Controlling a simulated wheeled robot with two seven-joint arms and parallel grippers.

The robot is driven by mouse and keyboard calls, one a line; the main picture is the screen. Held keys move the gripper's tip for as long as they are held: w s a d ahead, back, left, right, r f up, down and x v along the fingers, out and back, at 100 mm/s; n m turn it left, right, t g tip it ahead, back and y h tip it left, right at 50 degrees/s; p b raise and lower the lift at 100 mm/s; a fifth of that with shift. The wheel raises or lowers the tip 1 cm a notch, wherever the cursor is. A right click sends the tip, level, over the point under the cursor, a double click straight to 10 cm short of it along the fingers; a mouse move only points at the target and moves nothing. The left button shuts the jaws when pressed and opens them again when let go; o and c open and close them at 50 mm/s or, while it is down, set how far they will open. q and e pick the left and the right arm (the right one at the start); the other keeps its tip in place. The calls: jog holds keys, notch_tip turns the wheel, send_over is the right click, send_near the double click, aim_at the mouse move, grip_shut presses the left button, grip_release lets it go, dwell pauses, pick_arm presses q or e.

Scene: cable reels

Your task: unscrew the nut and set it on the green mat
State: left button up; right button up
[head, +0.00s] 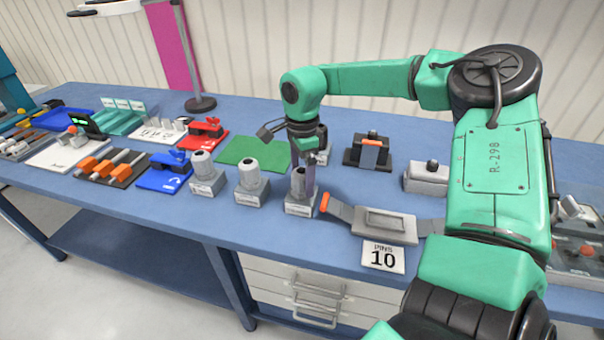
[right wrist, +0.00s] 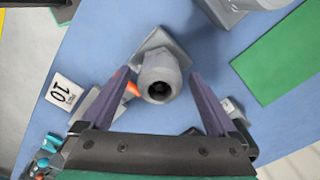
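The grey hexagonal nut (right wrist: 160,72) sits on a grey fixture block (head: 299,207) near the table's front edge. My right gripper (head: 303,172) points down over this block from above. In the right wrist view its two fingers (right wrist: 160,77) are apart on either side of the nut, with gaps on both sides. In the head view the fingers partly hide the nut. The green mat (head: 240,151) lies flat and bare behind and left of the block; it also shows at the right of the wrist view (right wrist: 285,58). My left gripper is not in view.
Two similar grey fixtures (head: 252,182) (head: 203,175) stand to the left. A grey buckle with an orange-tipped strap (head: 385,224) and a "10" card (head: 383,257) lie right. A dark-based block (head: 367,153) stands behind. Red and blue clamps (head: 165,176) crowd the left.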

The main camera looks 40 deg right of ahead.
jog(key=c, duration=1.2)
jog(key=n, duration=0.2)
jog(key=shift+n, duration=0.3)
jog(key=n, duration=0.4)
jog(key=shift+n+b, duration=0.3)
jog(key=shift+n, duration=0.1)
jog(key=n, duration=0.4)
jog(key=shift+n, duration=0.3)
jog(key=n, duration=0.7)
jog(key=shift+o, duration=0.2)
jog(key=n+p, duration=0.1)
jog(key=r+n+p, duration=0.1)
jog(key=p, duration=0.1)
jog(key=shift+s+n, duration=0.15)
jog(key=shift+n, duration=0.15)
jog(key=shift+f, duration=0.4)
jog(key=shift+w+f, duration=0.1)
jog(key=shift+w, duration=0.1)
jog(key=o, duration=1.2)
jog(key=shift+s, duration=0.1)
